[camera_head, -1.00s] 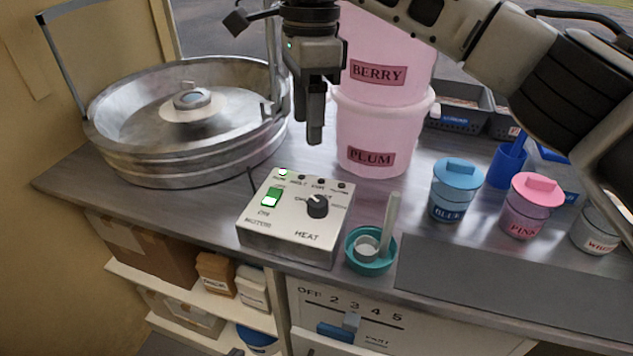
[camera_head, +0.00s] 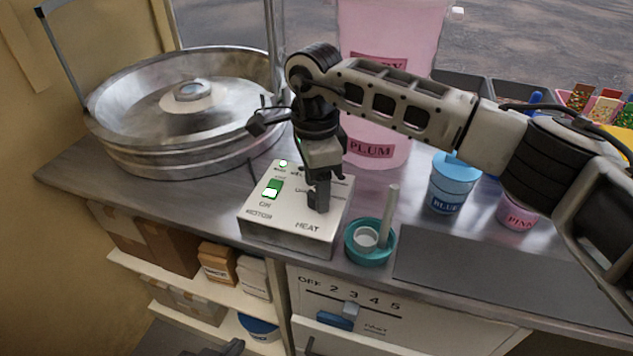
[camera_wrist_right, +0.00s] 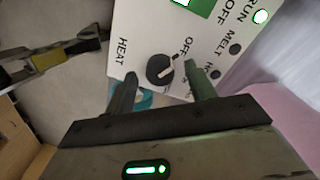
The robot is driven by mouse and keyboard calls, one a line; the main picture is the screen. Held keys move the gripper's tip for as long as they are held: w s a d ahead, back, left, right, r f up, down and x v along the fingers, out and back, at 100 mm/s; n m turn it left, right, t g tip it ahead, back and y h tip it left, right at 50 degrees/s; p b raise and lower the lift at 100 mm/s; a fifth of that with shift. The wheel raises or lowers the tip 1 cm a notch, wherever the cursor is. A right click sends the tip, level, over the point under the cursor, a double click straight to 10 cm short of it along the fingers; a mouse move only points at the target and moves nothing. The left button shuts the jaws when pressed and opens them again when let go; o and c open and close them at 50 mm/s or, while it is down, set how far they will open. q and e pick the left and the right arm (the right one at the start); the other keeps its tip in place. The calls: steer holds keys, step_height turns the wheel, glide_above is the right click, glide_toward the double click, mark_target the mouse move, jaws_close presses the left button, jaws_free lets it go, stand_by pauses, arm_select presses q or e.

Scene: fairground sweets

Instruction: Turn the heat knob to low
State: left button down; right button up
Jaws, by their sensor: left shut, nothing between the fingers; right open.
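The heat knob (camera_wrist_right: 160,70) is black and round with a white pointer line, on the pale control box (camera_head: 272,232) marked HEAT. In the right wrist view its pointer is turned towards the OFF label. My right gripper (camera_head: 319,203) points down over the box and hides the knob in the head view. In the right wrist view its open fingers (camera_wrist_right: 160,72) stand on either side of the knob; I cannot tell whether they touch it. My left gripper (camera_wrist_right: 88,42) shows shut and empty at the upper left of that view, apart from the box.
A green switch (camera_head: 272,188) and a lit green lamp are left of the knob. A teal bowl (camera_head: 370,252) with an upright stick stands right of the box.

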steer(key=shift+f, duration=0.3)
steer(key=c, duration=1)
